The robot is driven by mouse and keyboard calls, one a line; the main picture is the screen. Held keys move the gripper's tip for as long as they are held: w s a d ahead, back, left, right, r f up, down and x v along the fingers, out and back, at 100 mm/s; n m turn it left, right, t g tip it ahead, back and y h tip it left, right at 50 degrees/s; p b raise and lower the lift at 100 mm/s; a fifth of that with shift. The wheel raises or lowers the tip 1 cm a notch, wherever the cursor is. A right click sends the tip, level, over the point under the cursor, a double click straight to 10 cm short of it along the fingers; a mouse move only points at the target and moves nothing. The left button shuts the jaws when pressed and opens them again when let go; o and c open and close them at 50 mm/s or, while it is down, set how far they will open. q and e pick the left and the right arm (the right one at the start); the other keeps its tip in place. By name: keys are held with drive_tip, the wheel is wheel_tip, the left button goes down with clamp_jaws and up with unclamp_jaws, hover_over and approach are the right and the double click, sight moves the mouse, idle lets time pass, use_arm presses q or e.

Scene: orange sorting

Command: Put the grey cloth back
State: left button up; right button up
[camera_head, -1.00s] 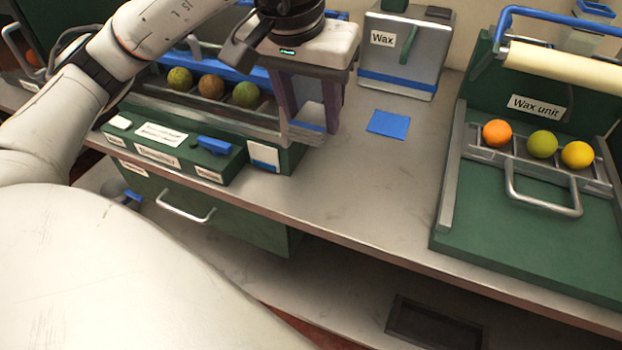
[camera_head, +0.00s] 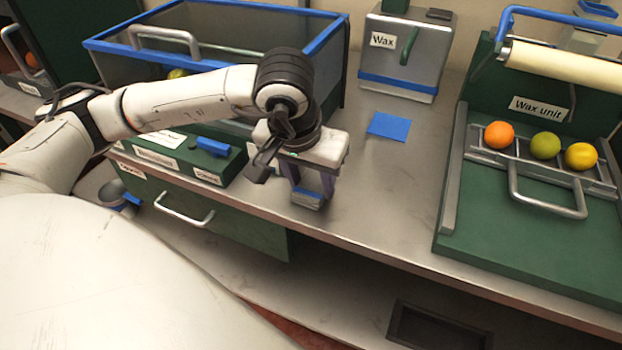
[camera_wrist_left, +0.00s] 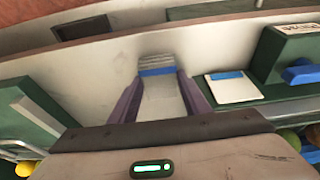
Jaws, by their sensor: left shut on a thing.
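The grey cloth (camera_head: 307,203) is a small folded piece with a blue stripe, held between the fingers of my left gripper (camera_head: 312,185). In the left wrist view the cloth (camera_wrist_left: 161,90) shows pale grey with its blue band between the two purplish fingers. The gripper points down over the counter near its front edge, just right of the green control box. I cannot tell whether the cloth touches the counter. A flat blue square (camera_head: 388,126) lies on the counter behind and to the right of the gripper. My right gripper is not in view.
A blue-rimmed tank (camera_head: 112,68) stands behind my left arm, with the green control box (camera_head: 226,167) in front. The metal Wax container (camera_head: 425,55) is at the back. The green wax unit (camera_head: 530,235) with three fruits stands right.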

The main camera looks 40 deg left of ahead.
use_arm(q)
drive_tip(key=shift+f+b, duration=0.25)
drive_tip(key=shift+b, duration=0.1)
drive_tip(key=o, duration=1.1)
drive_tip(key=shift+r, duration=0.15)
drive_tip(key=shift+r+p, duration=0.25)
drive_tip(key=shift+p, duration=0.25)
drive_tip(key=v, duration=1.1)
drive_tip(key=shift+s+r+p, duration=0.25)
drive_tip(key=shift+r+p, duration=0.15)
